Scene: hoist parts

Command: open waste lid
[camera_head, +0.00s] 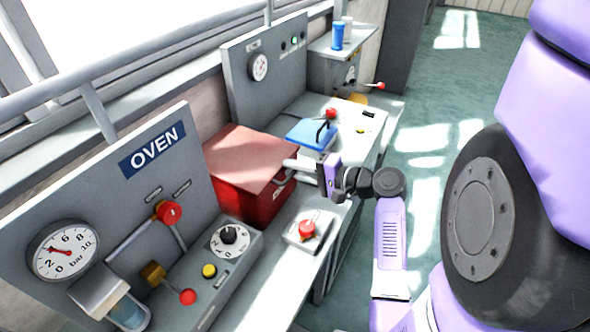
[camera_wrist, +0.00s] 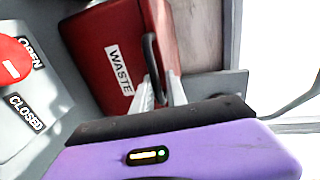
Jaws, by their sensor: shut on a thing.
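The red waste box (camera_head: 236,197) stands on the grey bench, with its flat red lid (camera_head: 245,152) on top. The lid looks down or nearly so; a small gap cannot be ruled out. In the wrist view the box front (camera_wrist: 95,38) carries a white WASTE label, and a dark curved handle (camera_wrist: 149,58) stands near it. My gripper (camera_head: 290,164) reaches in from the right to the box's near right side. In the wrist view its pale fingers (camera_wrist: 160,95) are closed on the handle, partly hiding it.
The OVEN panel (camera_head: 120,190) with gauge and red levers is left of the box. A red knob on a plate (camera_head: 307,230) sits close below my gripper. A blue-lidded box (camera_head: 311,134) stands just behind. Green floor at right is open.

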